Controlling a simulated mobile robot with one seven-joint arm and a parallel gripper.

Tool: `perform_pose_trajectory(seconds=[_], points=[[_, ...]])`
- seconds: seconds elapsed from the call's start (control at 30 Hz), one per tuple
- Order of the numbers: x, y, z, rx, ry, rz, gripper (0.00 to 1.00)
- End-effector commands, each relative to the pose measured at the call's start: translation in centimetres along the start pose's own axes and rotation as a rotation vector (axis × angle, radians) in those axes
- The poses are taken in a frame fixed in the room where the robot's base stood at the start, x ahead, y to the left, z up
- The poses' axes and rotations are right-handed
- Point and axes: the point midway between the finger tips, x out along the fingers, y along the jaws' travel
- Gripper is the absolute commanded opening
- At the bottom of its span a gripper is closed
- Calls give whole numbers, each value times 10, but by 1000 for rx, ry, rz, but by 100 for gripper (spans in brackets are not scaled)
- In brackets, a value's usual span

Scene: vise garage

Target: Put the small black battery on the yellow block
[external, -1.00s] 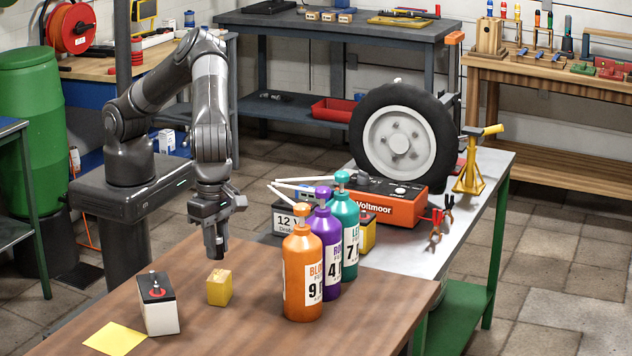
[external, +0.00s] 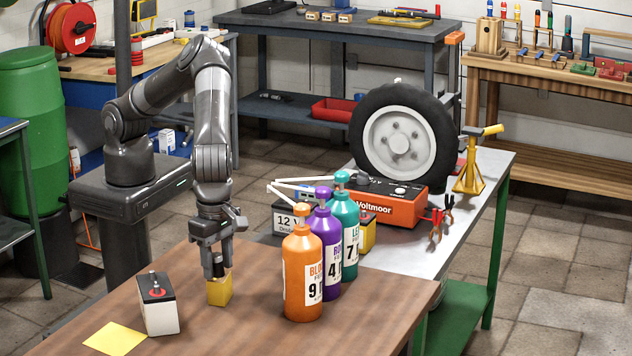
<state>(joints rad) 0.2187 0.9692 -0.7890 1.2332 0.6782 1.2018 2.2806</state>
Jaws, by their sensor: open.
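The yellow block (external: 219,293) stands on the brown table, left of the orange bottle. A small dark piece (external: 218,269) with a paler upper end shows right at the block's top and looks like the small black battery. It appears upright and resting on the block, but it is tiny and partly hidden by a finger. My gripper (external: 217,261) points down directly above the block, its open fingers around the dark piece. Whether a finger still touches it I cannot tell.
A white box with a black top (external: 160,306) stands to the left, behind a yellow sheet (external: 114,339). Orange (external: 302,275), purple (external: 326,245) and teal (external: 346,228) bottles stand close on the right. The table front is clear.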

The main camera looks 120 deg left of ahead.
Motion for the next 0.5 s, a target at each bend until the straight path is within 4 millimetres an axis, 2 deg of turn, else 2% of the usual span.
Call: perform_pose_trajectory(seconds=[0.17,0.27,0.37,0.5], points=[[-1,0,0,0,0,0,45],[-9,0,1,-1,-2,-1,45],[-24,0,0,0,-3,-1,45],[-55,-1,1,0,-5,-2,45]])
